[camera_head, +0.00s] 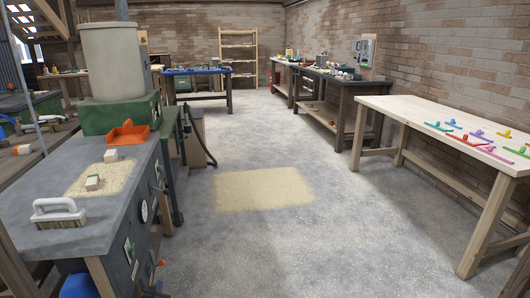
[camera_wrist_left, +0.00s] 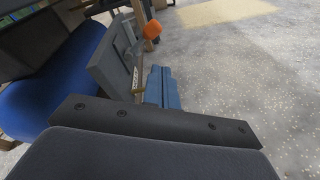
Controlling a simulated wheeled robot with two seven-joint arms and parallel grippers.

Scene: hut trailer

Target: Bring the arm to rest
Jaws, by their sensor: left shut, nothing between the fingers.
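My left gripper (camera_wrist_left: 155,128) shows as dark grey parts across the bottom of the left wrist view. It is shut, with nothing held. It hangs above the floor near a blue rounded object (camera_wrist_left: 45,90) and a grey panel (camera_wrist_left: 112,55); whether it touches them cannot be told. No gripper can be made out in the head view, and my right gripper is in neither view.
A grey workbench (camera_head: 45,242) on the left carries a white-handled brush (camera_head: 58,212), spilled grain and an orange scoop (camera_head: 128,132). A wooden table (camera_head: 400,108) with coloured pieces stands right. The floor between is clear, with a sandy patch (camera_head: 262,188).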

